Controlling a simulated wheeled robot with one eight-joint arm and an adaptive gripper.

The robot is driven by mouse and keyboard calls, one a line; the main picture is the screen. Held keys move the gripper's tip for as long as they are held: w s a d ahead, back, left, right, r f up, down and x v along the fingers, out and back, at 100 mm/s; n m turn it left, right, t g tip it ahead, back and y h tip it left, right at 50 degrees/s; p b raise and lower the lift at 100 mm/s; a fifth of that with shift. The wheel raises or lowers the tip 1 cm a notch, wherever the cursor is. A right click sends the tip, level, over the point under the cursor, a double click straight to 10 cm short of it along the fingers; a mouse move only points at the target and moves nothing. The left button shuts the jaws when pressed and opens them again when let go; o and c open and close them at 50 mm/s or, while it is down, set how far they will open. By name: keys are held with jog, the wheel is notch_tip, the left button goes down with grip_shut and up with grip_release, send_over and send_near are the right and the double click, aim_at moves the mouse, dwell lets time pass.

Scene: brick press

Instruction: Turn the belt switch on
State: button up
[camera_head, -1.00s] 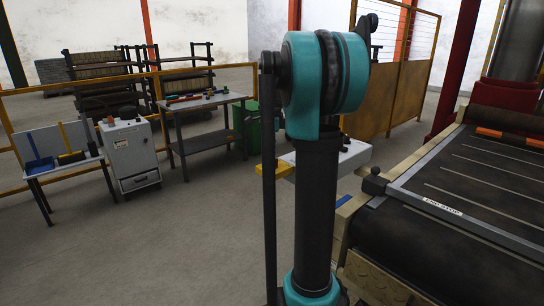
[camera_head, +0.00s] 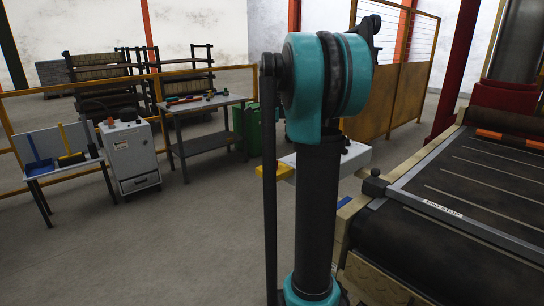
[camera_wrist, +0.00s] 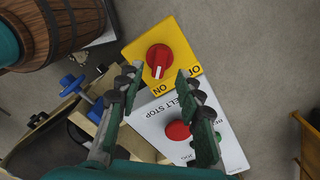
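The belt switch is a red rotary knob (camera_wrist: 159,57) on a yellow plate (camera_wrist: 183,48) in the wrist view. Its white pointer mark lies toward the ON label; the OFF label is to the right, partly hidden by a finger. My gripper (camera_wrist: 158,76) is open, with one finger on each side of the plate's lower part near the ON label. I see nothing held between the fingers. The knob shows just beyond the fingertips; contact cannot be told. In the head view the yellow plate (camera_head: 285,171) is partly hidden behind my arm.
A white panel marked BELT STOP (camera_wrist: 215,122) with a red button (camera_wrist: 178,130) lies below the plate, between my fingers. A wooden barrel (camera_wrist: 70,30) is at upper left in the wrist view. The conveyor belt (camera_head: 470,175) with its END STOP bar (camera_head: 440,208) stands right of my arm.

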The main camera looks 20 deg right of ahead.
aim_at(272, 160)
notch_tip(272, 160, up, 8)
jog(key=shift+f, duration=0.1)
dwell(0.5)
jog(key=s+a+f+n+t, duration=0.1)
jog(key=s+a+f+n, duration=0.2)
jog(key=s+f+n, duration=0.4)
jog(key=s+a+f+n+t, duration=0.1)
jog(key=s+a+f+n, duration=0.3)
jog(key=s+f+n, duration=0.4)
jog(key=s+a+f+n+t, duration=0.2)
jog(key=s+f+n, duration=0.5)
jog(key=f, duration=1)
jog(key=s+a, duration=0.1)
jog(key=s, duration=0.2)
jog(key=shift+s+a+f+n, duration=0.25)
jog(key=shift+s+a+n, duration=0.05)
jog(key=shift+a+n, duration=0.1)
